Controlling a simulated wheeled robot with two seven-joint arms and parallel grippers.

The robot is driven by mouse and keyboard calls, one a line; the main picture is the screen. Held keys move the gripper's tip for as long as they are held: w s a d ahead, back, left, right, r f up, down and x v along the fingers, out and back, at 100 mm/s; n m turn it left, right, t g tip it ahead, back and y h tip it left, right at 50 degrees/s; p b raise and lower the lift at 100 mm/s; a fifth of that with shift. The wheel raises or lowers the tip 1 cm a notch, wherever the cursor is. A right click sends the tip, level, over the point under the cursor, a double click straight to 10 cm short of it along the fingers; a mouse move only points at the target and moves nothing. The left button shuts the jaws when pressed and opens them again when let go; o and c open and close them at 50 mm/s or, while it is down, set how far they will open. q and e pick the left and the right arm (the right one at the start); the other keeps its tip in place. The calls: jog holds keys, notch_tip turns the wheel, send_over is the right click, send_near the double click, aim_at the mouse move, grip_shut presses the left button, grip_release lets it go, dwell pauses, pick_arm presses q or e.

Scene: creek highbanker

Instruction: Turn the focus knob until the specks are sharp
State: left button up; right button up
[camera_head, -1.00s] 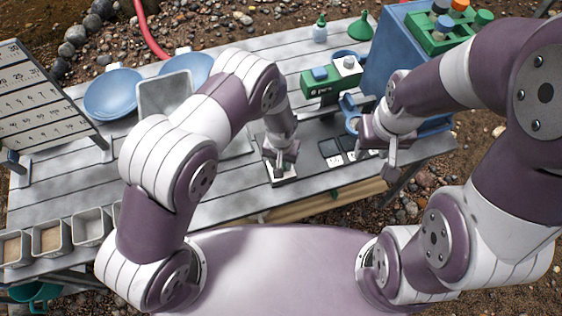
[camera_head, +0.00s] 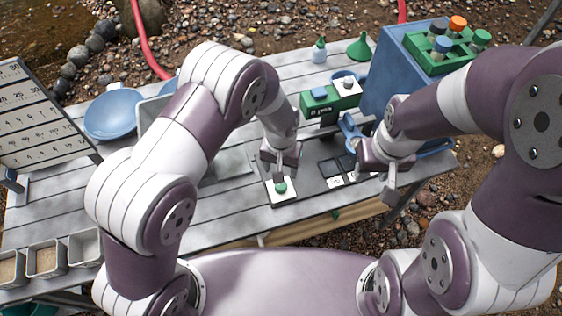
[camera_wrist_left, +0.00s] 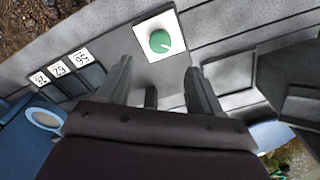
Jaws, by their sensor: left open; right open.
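The green focus knob (camera_head: 280,187) sits on a square white plate near the table's front edge. In the left wrist view the knob (camera_wrist_left: 160,41) shows a pointer mark toward its lower right. My left gripper (camera_head: 281,161) is just behind the knob in the head view, open and apart from it. In the left wrist view its two fingers (camera_wrist_left: 158,72) are spread, with the knob beyond the gap between them. My right gripper (camera_head: 390,183) hangs at the table's right front, away from the knob. I cannot make out any specks.
Dark squares with white number labels (camera_wrist_left: 87,57) lie beside the knob plate. A green and white device (camera_head: 325,103) stands behind. A blue box (camera_head: 395,75) with a green rack is at the back right. Blue pans (camera_head: 112,115) and small trays (camera_head: 84,247) are at left.

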pick_arm(q)
jog(key=shift+r, duration=1.95)
jog(key=shift+f, duration=0.1)
